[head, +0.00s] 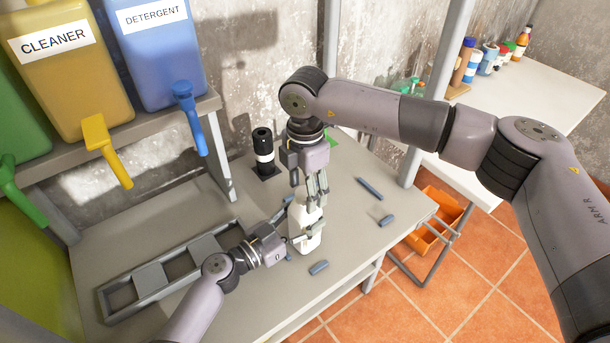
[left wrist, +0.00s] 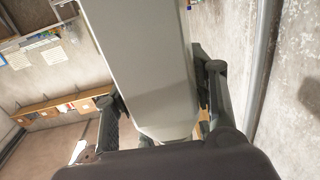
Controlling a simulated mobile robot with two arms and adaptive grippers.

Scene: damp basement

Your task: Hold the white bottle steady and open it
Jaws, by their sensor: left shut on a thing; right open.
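The white bottle (head: 304,236) stands upright on the grey table (head: 352,226) in the head view. My left gripper (head: 302,232) is shut on its body from the left side. In the left wrist view the bottle (left wrist: 150,70) fills the space between the left fingers (left wrist: 160,105). My right gripper (head: 316,190) points down from above, open, with its fingertips at the top of the bottle. The fingers hide the bottle's cap, and I cannot tell whether they touch it.
Small blue-grey pieces (head: 370,188) lie around the bottle. A grey rack (head: 152,277) lies at left, below the cleaner (head: 75,70) and detergent (head: 158,60) dispensers. An orange crate (head: 436,217) is at right.

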